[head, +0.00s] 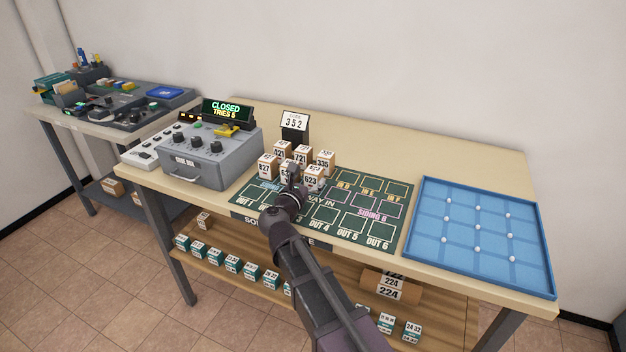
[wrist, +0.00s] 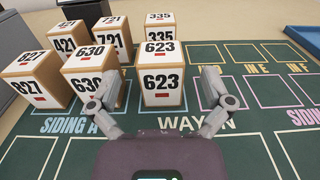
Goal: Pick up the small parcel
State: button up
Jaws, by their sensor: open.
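Several small cube parcels with white number labels stand on the dark green mat (head: 349,235). The parcel marked 623 (wrist: 162,75) is straight ahead in the wrist view, upright at the front of the group; it also shows in the head view (head: 314,184). My gripper (wrist: 160,93) is open and empty, its fingers spread to either side of parcel 623's width. The left finger overlaps parcel 630 (wrist: 91,60) in the picture; I cannot tell whether they touch. Parcels 827 (wrist: 37,75), 421 (wrist: 65,43), 721 (wrist: 112,36) and 335 (wrist: 161,27) stand left and behind.
A grey box (head: 211,158) with a "CLOSED TRIES 5" display (head: 228,110) stands left. A small sign reads 352 (head: 294,122). A blue tray (head: 478,235) lies right. More parcels sit on the lower shelf (head: 330,276). The mat's right side is clear.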

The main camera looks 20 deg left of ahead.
aim_at(316, 169)
jog(key=shift+w, duration=0.15)
jog(key=shift+w+d+f, duration=0.1)
jog(key=shift+w, duration=1.2)
jog(key=shift+w+d+f, duration=0.1)
jog(key=shift+w, duration=1.2)
jog(key=c, duration=1.2)
